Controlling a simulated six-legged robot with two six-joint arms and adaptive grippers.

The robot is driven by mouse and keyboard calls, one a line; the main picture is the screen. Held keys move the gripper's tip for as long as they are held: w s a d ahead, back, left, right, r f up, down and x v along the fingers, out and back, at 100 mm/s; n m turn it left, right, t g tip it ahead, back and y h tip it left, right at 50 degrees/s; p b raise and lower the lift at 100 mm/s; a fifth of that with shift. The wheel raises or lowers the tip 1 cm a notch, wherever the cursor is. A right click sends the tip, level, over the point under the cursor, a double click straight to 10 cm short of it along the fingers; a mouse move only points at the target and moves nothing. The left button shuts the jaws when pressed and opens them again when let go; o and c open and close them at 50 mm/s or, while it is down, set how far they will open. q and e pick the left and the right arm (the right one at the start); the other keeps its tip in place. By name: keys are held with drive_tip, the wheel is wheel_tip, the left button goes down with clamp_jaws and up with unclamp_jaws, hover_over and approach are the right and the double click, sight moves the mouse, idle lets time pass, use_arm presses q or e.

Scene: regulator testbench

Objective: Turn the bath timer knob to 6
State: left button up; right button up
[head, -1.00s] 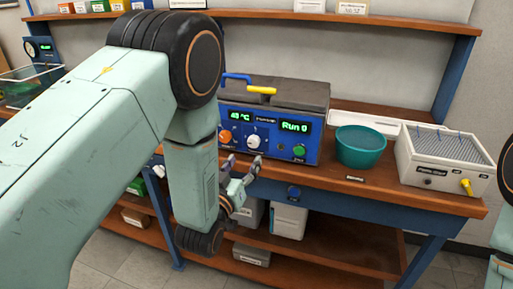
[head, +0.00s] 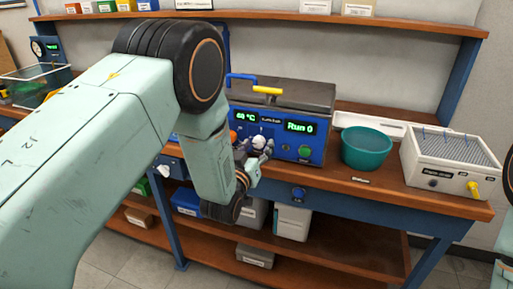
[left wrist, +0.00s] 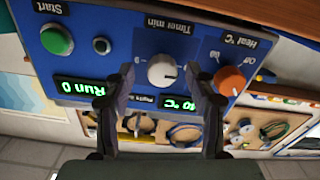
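The blue bath front panel (head: 284,139) carries a white Timer min knob (head: 259,142), partly covered by my gripper in the head view. My left gripper (head: 254,151) is close in front of the knob. Its fingers are apart in the left wrist view (left wrist: 149,80), with a gap on each side of the knob and no clear contact. My right gripper is out of view.
An orange Heat knob (left wrist: 230,80) is close beside one finger. A green Start button (head: 304,151) is right of the timer knob. The display (head: 299,127) reads Run 0. A teal bowl (head: 366,149) and a white box (head: 446,163) stand to the right on the bench.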

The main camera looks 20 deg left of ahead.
use_arm(q)
drive_tip(key=shift+w+a+f, duration=0.1)
drive_tip(key=shift+a, duration=0.1)
drive_tip(key=c, duration=0.4)
drive_tip(key=shift+d, duration=0.15)
drive_tip(key=c, duration=0.5)
drive_tip(key=shift+c, duration=1)
drive_tip(key=m, duration=0.4)
drive_tip(key=shift+m, duration=0.3)
drive_tip(key=m+b, duration=0.1)
drive_tip(key=m, duration=0.3)
drive_tip(key=shift+m, duration=0.3)
drive_tip(key=m, duration=0.4)
drive_tip(key=shift+m, duration=0.3)
drive_tip(key=shift+r+m+b, duration=0.2)
drive_tip(key=shift+m+b, duration=0.25)
drive_tip(key=shift+m, duration=1.45)
